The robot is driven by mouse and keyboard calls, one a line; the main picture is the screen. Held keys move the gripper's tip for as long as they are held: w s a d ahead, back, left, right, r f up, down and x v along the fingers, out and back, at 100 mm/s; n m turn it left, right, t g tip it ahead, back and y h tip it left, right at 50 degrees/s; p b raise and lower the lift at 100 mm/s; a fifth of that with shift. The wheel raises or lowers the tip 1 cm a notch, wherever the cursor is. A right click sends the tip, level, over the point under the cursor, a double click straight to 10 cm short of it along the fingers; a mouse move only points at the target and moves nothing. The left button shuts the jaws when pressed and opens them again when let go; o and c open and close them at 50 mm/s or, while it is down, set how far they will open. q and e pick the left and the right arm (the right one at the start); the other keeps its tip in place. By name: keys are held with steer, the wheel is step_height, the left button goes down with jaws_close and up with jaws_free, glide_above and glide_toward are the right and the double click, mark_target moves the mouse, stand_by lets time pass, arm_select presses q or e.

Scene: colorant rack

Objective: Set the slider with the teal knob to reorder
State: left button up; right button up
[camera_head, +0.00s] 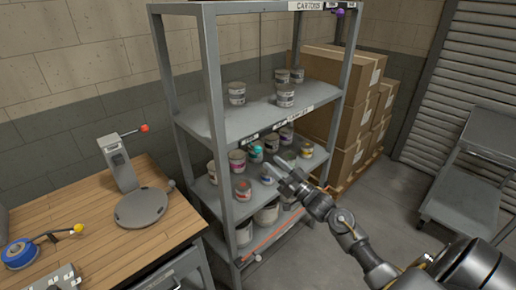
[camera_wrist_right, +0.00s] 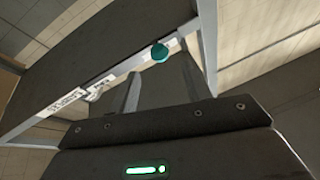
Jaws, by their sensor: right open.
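The teal knob (camera_wrist_right: 160,52) shows in the right wrist view on the front edge of a shelf, beside a white printed label strip (camera_wrist_right: 75,98). In the head view I cannot pick the knob out surely from the teal-coloured can nearby. My right gripper (camera_head: 283,170) is in front of the rack, near the lower shelves. Its two grey fingers are apart and empty in the wrist view (camera_wrist_right: 160,85). The knob appears beyond the fingertips, between their lines, and looks apart from them. The label words are too small to read surely. My left gripper is not in view.
The grey rack (camera_head: 213,90) holds several cans on its shelves. A purple knob (camera_head: 340,12) sits on the top shelf edge. Stacked cartons (camera_head: 349,120) stand behind at right. A wooden bench (camera_head: 110,240) is at left and a grey cart (camera_head: 465,205) at right.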

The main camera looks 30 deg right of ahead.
mark_target(258, 149)
steer(key=shift+p+x, duration=1.35)
steer(key=shift+x, duration=2.75)
jaws_close()
